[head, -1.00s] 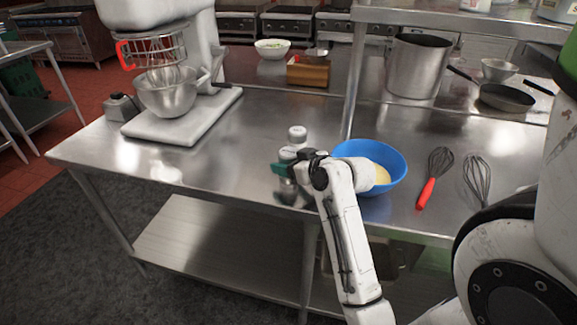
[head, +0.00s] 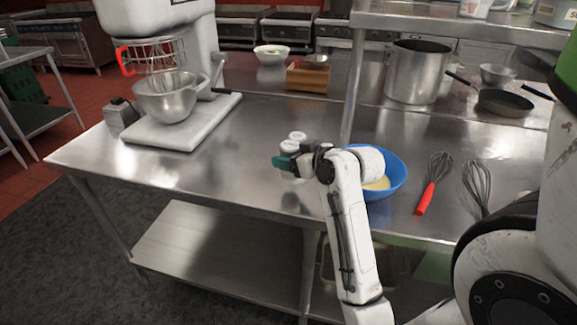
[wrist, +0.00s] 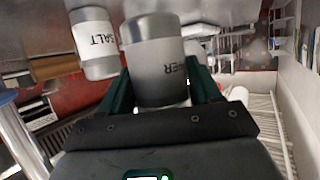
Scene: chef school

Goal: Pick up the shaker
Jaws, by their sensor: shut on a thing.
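The pepper shaker (wrist: 160,62), a clear cylinder with a grey metal cap and dark contents, is between the dark green fingers of my gripper (wrist: 160,85) in the wrist view. The gripper is shut on it. In the head view the held shaker (head: 289,147) shows mainly its pale top, with my gripper (head: 288,163) and wrist hiding much of its body. The salt shaker (wrist: 93,42), white with a SALT label, is beside it, apart from the fingers. Its top also shows in the head view (head: 298,135), just behind the held one.
A blue bowl (head: 397,172) with yellow contents is right beside my wrist. Two whisks (head: 437,170) lie farther right. A stand mixer (head: 165,135) stands at the left. A shelf post (head: 351,100) rises behind. The steel table (head: 240,160) is clear left of the shakers.

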